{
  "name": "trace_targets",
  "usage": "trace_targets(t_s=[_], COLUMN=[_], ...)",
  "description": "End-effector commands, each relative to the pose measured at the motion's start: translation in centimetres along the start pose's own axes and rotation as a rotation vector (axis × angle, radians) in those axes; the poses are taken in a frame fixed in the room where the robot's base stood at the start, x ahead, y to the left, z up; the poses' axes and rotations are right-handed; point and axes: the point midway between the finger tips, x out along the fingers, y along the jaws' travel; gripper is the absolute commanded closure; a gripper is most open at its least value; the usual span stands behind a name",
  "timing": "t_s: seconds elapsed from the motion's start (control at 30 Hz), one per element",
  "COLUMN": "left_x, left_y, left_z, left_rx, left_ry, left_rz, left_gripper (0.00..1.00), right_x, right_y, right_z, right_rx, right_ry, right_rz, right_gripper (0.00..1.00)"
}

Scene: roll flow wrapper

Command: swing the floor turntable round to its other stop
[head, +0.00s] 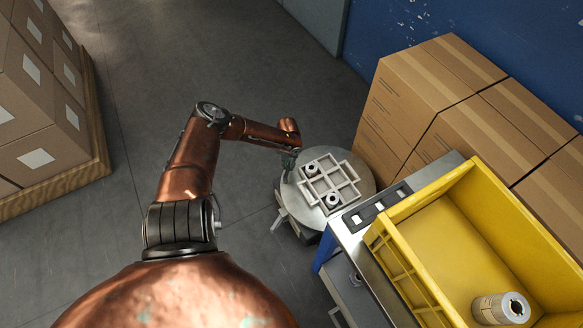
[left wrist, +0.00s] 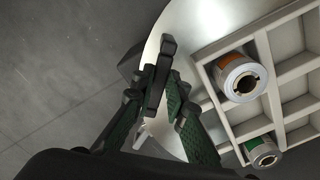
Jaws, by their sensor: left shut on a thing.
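The floor turntable (head: 366,180) is a round grey metal disc on a low base, right of centre in the head view. A pale divided tray (head: 345,178) lies on it, holding two rolls with hollow cores, one (head: 312,169) at the far side and one (head: 332,200) at the near side. My left gripper (head: 289,158) is at the disc's far left rim. In the left wrist view its fingers (left wrist: 160,85) are shut on a dark upright handle (left wrist: 168,46) at the edge of the disc (left wrist: 190,22). The handle's lower part is hidden by the fingers. My right gripper is out of view.
A yellow crate (head: 405,268) with a roll (head: 500,308) stands on a metal-topped cabinet close to the turntable's near right. Stacked cartons (head: 420,95) stand behind it. More cartons on a pallet (head: 60,198) stand at the left. The floor between is clear.

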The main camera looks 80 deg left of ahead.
Motion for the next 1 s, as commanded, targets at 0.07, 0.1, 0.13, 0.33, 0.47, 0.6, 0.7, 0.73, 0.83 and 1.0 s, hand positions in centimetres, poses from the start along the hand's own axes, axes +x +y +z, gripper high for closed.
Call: trace_targets(t_s=[0.07, 0.1, 0.13, 0.33, 0.47, 0.6, 0.7, 0.73, 0.83, 1.0], left_x=[0.03, 0.00, -0.01, -0.10, -0.13, -0.11, -0.10, -0.10, -0.09, -0.31], left_y=[-0.09, -0.09, -0.09, -0.12, -0.15, -0.14, -0.14, -0.14, -0.12, -0.11], left_z=[0.16, 0.20, 0.23, 0.39, 0.48, 0.41, 0.36, 0.34, 0.31, 0.30], left_rx=[0.007, 0.009, 0.009, 0.011, 0.011, 0.010, 0.009, 0.009, 0.009, 0.009], left_ry=[-0.003, -0.004, -0.004, -0.008, -0.010, -0.008, -0.007, -0.006, -0.005, -0.005], left_rz=[-0.003, -0.003, -0.003, -0.002, -0.002, -0.001, -0.001, -0.001, 0.000, 0.000], left_gripper=[1.00, 1.00, 1.00, 1.00, 0.85, 0.76, 0.70, 0.70, 0.70, 0.70], right_x=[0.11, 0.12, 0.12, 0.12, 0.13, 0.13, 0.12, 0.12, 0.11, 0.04], right_y=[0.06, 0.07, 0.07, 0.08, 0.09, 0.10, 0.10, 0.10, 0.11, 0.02], right_z=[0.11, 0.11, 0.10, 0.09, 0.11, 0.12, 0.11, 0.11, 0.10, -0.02], right_rx=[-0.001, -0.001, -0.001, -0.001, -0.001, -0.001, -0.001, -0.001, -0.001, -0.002], right_ry=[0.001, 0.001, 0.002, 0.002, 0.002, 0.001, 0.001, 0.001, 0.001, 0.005], right_rz=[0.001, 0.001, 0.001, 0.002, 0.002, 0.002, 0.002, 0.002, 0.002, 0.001], right_gripper=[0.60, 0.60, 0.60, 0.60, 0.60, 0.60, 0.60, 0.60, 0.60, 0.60])
